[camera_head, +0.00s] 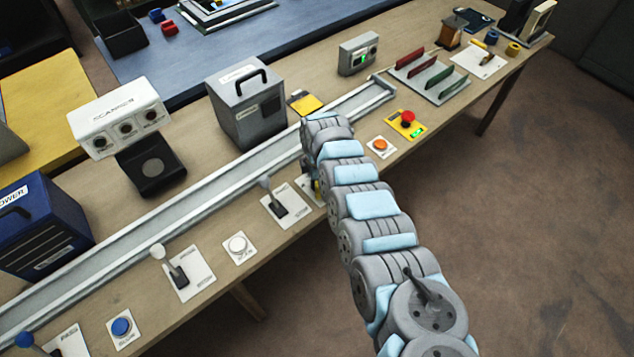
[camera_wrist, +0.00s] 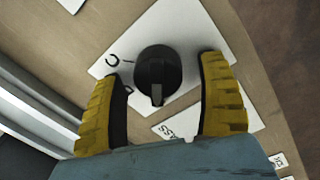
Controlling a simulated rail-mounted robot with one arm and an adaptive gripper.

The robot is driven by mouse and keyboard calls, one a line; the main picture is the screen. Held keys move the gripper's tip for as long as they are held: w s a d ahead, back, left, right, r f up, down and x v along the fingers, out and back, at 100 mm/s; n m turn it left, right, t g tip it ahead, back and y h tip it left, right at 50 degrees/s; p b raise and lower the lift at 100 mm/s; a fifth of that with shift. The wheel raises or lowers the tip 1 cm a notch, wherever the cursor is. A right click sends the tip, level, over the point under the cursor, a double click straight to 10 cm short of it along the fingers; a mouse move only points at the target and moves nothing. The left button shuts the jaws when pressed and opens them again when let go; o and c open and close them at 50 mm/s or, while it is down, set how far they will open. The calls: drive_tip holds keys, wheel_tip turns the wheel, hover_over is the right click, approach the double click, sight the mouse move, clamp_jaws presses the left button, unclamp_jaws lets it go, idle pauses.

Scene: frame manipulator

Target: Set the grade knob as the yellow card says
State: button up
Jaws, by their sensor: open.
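In the wrist view a round black knob (camera_wrist: 157,75) with a raised grip and a pale pointer line sits on a white plate (camera_wrist: 200,42). The line points toward the bottom of the picture, toward my palm. A letter C shows on the plate left of the knob; other marks are partly hidden. My gripper (camera_wrist: 158,68) is open, with its yellow fingers on either side of the knob and gaps between. In the head view my arm hides the knob and most of the gripper. A small yellow and black card (camera_head: 306,104) lies beside the grey box; its writing is unreadable.
In the head view a lever panel (camera_head: 287,203) stands left of my arm, and an orange button (camera_head: 380,145) and red button (camera_head: 407,117) to its right. A metal rail (camera_head: 215,178) runs behind. The grey box (camera_head: 247,103) stands beyond the rail.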

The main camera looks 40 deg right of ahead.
drive_tip(key=c, duration=1.2)
drive_tip(key=shift+m+p, duration=0.3)
drive_tip(key=m+p, duration=0.2)
drive_tip(key=m, duration=0.1)
drive_tip(key=shift+w+m, duration=0.1)
drive_tip(key=shift+m, duration=0.2)
drive_tip(key=m, duration=0.4)
drive_tip(key=shift+f+m, duration=0.1)
drive_tip(key=shift+m, duration=0.2)
drive_tip(key=m+b, duration=0.1)
drive_tip(key=m, duration=0.5)
drive_tip(key=shift+w+d+f, duration=0.1)
drive_tip(key=shift+d, duration=0.05)
drive_tip(key=m+b, duration=0.1)
drive_tip(key=m, duration=0.1)
drive_tip(key=shift+m+g+b, duration=0.3)
drive_tip(key=shift+m, duration=0.1)
drive_tip(key=shift+d+m+b, duration=0.1)
drive_tip(key=shift+m+b, duration=0.5)
drive_tip(key=shift+m, duration=0.6)
